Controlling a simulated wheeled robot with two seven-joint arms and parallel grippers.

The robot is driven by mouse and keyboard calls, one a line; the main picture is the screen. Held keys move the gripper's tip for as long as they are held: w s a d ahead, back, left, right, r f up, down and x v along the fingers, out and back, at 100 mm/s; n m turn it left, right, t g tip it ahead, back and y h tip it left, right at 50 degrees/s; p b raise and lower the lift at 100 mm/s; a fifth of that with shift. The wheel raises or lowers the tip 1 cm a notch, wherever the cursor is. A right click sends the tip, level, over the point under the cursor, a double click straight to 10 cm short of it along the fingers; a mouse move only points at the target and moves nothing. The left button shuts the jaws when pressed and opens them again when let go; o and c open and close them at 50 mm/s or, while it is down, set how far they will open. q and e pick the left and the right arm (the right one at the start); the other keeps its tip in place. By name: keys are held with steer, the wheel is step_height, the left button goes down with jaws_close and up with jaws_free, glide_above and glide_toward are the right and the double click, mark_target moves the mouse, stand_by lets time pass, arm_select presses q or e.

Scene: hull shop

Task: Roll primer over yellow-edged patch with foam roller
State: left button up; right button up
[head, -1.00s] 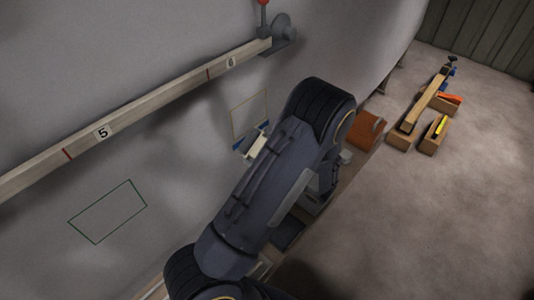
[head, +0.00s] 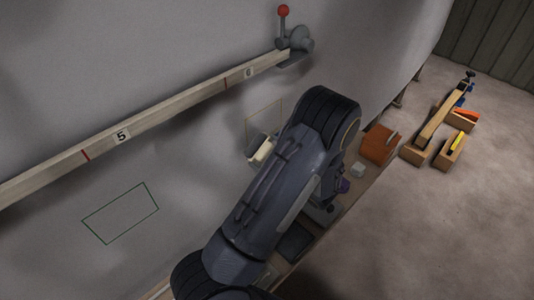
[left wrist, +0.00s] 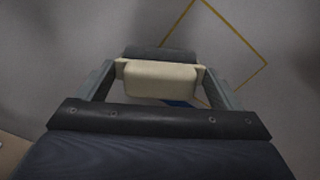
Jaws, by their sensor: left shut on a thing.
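The yellow-edged patch (head: 264,117) is a thin outline on the grey hull wall, below the beam. In the left wrist view its outline (left wrist: 243,38) runs at the upper right. My left gripper (left wrist: 160,78) is shut on the cream block-shaped grip of the foam roller (left wrist: 162,80). The dark grey part of the tool lies just beyond the grip. In the head view the roller (head: 261,151) is at the lower edge of the patch, partly hidden by my left arm. Whether it touches the wall cannot be told. My right gripper is out of view.
A wooden beam (head: 185,119) marked 5 and 6 runs along the hull to a red-knobbed clamp (head: 296,41). A green-edged patch (head: 120,213) is at lower left. An orange-brown box (head: 379,145) and wooden blocks (head: 450,150) stand right.

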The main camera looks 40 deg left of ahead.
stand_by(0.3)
arm_select(q)
steer(key=shift+w+a, duration=0.1)
steer(key=shift+a, duration=0.8)
stand_by(0.4)
